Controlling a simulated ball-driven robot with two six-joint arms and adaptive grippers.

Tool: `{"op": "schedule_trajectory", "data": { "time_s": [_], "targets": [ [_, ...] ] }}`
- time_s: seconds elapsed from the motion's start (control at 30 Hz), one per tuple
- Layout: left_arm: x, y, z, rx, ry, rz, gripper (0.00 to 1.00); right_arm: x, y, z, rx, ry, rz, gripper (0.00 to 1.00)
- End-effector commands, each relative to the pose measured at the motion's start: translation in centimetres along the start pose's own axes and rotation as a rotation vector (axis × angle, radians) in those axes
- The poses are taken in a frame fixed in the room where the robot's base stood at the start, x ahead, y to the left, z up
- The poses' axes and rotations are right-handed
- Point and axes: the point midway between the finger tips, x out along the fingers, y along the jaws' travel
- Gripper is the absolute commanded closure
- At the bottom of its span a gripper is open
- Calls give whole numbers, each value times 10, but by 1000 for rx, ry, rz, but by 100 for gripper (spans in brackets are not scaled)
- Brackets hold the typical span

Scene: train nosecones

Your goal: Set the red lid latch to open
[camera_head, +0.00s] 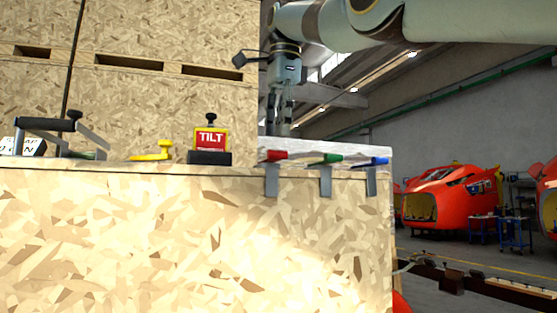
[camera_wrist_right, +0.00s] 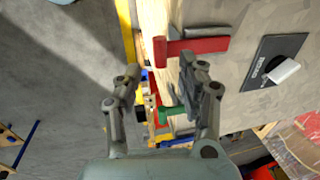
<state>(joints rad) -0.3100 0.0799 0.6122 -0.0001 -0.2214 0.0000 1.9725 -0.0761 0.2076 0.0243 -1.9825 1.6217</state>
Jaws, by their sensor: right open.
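The red lid latch (camera_head: 276,156) sits on the top front edge of the wooden crate, with its grey metal tab hanging down the front face. In the right wrist view the red latch (camera_wrist_right: 196,47) lies just beyond my fingertips, its bar pointing sideways. My right gripper (camera_head: 279,125) points down just behind the red latch in the head view. It also shows in the right wrist view (camera_wrist_right: 158,78), with its fingers apart and nothing between them. I cannot tell whether a finger touches the latch. My left gripper is not in view.
A green latch (camera_head: 328,158) and a blue latch (camera_head: 376,161) sit to the right on the same crate edge (camera_head: 215,171). To the left are a red TILT box (camera_head: 210,139), a yellow lever (camera_head: 154,152) and a black-handled lever (camera_head: 48,124). A tall wooden panel (camera_head: 160,90) stands behind.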

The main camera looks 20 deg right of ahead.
Motion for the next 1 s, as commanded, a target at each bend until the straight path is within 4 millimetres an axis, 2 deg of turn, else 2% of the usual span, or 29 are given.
{"op": "schedule_trajectory", "data": {
  "time_s": [0.03, 0.2, 0.33, 0.53, 0.83, 1.0],
  "targets": [
    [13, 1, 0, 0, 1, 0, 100, 18, 1, 0, 0, 0, 2, 60],
    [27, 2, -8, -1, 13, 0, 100, 40, 1, 0, 0, 0, -1, 60],
    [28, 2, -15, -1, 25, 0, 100, 44, 0, 0, 0, 0, -1, 60],
    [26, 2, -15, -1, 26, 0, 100, 43, 0, 0, 0, 0, -1, 61],
    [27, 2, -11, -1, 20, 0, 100, 43, 0, 0, 0, 0, -1, 100],
    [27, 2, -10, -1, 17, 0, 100, 43, 0, 0, 0, 0, -1, 100]
  ]
}}
